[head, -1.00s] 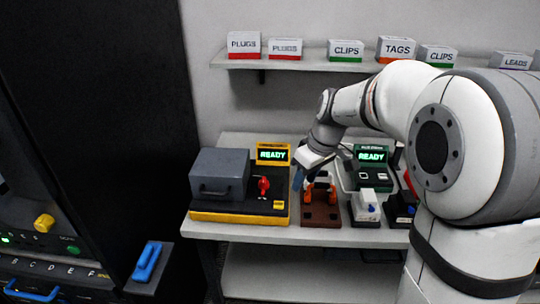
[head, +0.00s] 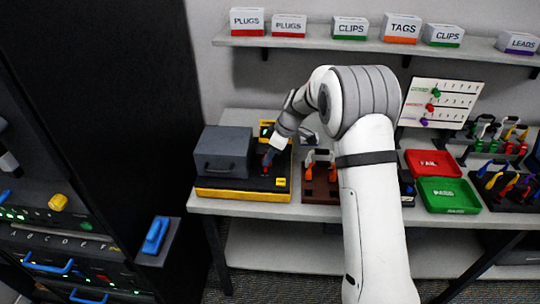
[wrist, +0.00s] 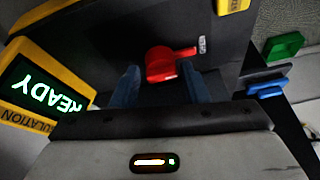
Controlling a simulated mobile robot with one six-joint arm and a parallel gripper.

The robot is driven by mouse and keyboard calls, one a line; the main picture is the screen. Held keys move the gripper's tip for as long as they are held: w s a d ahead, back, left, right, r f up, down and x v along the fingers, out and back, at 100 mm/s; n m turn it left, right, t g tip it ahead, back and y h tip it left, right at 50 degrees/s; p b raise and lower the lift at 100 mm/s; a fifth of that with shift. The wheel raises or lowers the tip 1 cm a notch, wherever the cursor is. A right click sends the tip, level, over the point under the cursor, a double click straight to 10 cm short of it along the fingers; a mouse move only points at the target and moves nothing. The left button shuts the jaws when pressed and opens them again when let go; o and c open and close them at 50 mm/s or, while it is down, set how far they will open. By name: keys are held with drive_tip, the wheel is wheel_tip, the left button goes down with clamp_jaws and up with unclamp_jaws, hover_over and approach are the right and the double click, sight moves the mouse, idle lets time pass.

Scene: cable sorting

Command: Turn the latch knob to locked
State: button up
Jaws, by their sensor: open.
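The red latch knob (head: 266,169) is on the black top of a yellow-based tester (head: 240,194), beside its grey box. In the wrist view the knob (wrist: 161,66) shows its pointer arm reaching right toward a small white label (wrist: 202,44), too small to read. My gripper (wrist: 160,72) is open, its two blue fingers on either side of the knob with visible gaps. I cannot tell how far down the fingers reach around it. In the head view my gripper (head: 269,157) is over the knob and partly hides it.
A grey lidded box (head: 222,152) stands left of the knob. The tester's screen (wrist: 45,88) reads READY. A brown stand (head: 320,188) with orange clips is close on the right. Red (head: 432,163) and green (head: 447,194) trays lie farther right.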

drive_tip(key=shift+a+f, duration=0.3)
drive_tip(key=shift+f, duration=0.35)
